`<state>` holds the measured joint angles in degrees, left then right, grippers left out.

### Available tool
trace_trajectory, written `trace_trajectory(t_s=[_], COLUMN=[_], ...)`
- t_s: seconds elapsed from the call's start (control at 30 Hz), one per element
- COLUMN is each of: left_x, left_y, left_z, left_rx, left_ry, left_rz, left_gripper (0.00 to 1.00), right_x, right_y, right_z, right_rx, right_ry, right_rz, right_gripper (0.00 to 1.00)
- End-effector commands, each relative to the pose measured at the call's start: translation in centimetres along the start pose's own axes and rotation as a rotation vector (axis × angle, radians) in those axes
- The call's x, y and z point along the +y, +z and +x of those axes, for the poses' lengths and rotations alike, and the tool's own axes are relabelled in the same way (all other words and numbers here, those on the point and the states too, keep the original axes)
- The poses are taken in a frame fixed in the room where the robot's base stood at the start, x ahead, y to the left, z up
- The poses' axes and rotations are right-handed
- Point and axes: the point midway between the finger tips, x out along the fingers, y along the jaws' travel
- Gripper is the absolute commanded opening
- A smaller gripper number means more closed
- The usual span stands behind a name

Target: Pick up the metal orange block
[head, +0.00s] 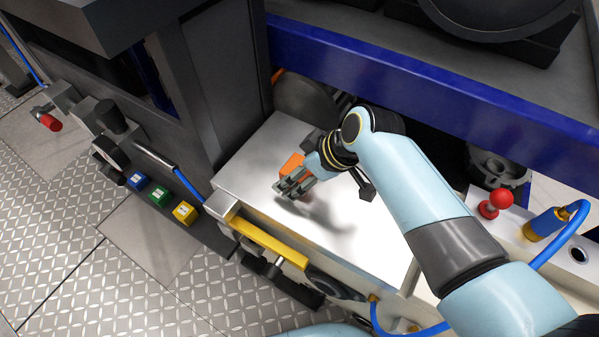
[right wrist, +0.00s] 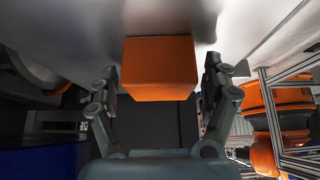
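The orange block (head: 291,163) sits on the white metal top (head: 250,165) of a cabinet, partly hidden behind my right gripper (head: 296,184). In the right wrist view the block (right wrist: 158,68) is centred between the two fingers of my right gripper (right wrist: 161,76). The fingers are apart, one on each side of the block. A narrow gap shows between each finger and the block, so the gripper is not closed on it. My left gripper is not in view.
A dark machine wall (head: 215,90) bounds the white top at the left, and a blue beam (head: 430,85) crosses behind it. A yellow handle (head: 268,243) runs along the front edge. A red-knobbed lever (head: 497,202) stands at the right. The white top's front part is clear.

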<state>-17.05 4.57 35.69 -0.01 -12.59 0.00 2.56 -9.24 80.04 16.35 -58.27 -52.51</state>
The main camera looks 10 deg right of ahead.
Motion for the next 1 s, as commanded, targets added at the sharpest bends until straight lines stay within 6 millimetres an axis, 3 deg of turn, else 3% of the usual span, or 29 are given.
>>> trace_trajectory(t_s=[0.07,0.57,1.0], left_x=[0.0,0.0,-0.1], left_y=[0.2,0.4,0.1], left_z=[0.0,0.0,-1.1], left_rx=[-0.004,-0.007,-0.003], left_ry=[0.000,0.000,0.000], left_rz=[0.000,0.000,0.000], left_gripper=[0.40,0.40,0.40], right_x=[0.0,0.0,0.1], right_y=[0.0,0.0,-0.7], right_z=[0.0,0.0,-0.9], right_rx=[0.000,0.000,0.002], right_ry=[0.000,0.000,0.001], right_rz=[0.000,0.001,0.000], right_gripper=[0.69,0.04,0.04])
